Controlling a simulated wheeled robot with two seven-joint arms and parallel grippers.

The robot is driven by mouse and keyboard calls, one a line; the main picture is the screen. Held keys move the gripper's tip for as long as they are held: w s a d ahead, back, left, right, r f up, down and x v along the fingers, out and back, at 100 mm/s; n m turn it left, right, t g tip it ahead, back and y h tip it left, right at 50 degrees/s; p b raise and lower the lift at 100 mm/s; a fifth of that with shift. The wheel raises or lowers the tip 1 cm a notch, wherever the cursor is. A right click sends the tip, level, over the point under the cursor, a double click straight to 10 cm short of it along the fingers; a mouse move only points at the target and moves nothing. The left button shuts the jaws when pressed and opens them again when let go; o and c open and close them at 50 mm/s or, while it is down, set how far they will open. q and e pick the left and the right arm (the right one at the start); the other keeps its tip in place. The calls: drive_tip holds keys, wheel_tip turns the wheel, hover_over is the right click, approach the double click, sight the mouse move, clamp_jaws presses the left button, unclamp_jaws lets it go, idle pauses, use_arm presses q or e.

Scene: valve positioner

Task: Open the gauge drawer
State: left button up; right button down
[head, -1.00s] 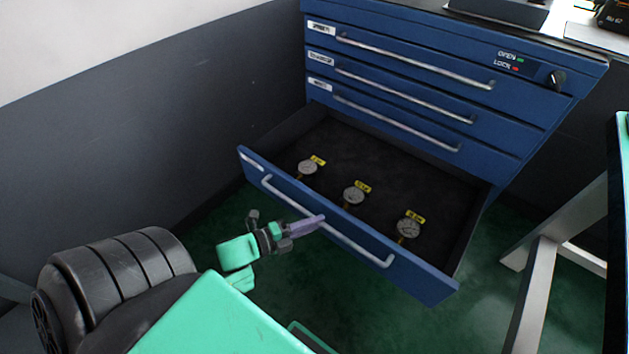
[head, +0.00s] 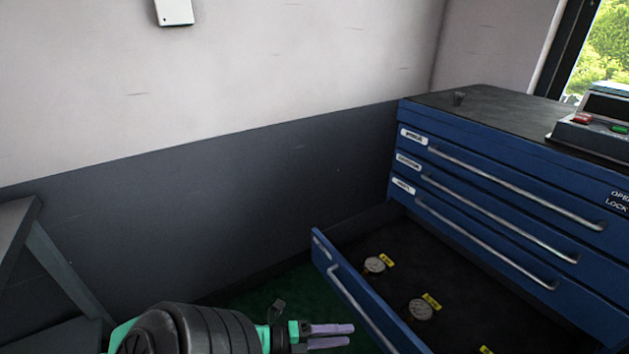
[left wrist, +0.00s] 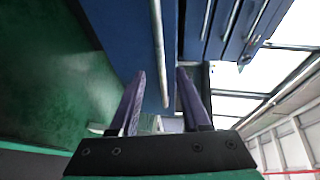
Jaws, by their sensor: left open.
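The bottom drawer of the blue cabinet, the gauge drawer (head: 348,301), stands pulled out in the head view. Gauges with yellow tags lie inside on a dark liner, among them a far gauge (head: 374,265) and a nearer gauge (head: 420,309). The drawer's long bar handle (head: 362,308) runs along its front and is partly cut off by the frame. My left gripper (head: 340,336) is open and empty, just left of the drawer front and apart from the handle. In the left wrist view the handle (left wrist: 160,50) shows beyond the two purple fingers (left wrist: 160,100). My right gripper is out of view.
Three shut drawers with bar handles (head: 510,190) sit above the open one. A grey table (head: 18,225) is at the left. Green floor shows left of the drawer.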

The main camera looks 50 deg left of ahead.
use_arm(q)
drive_tip(key=v, duration=0.6)
drive_tip(key=shift+s, duration=0.15)
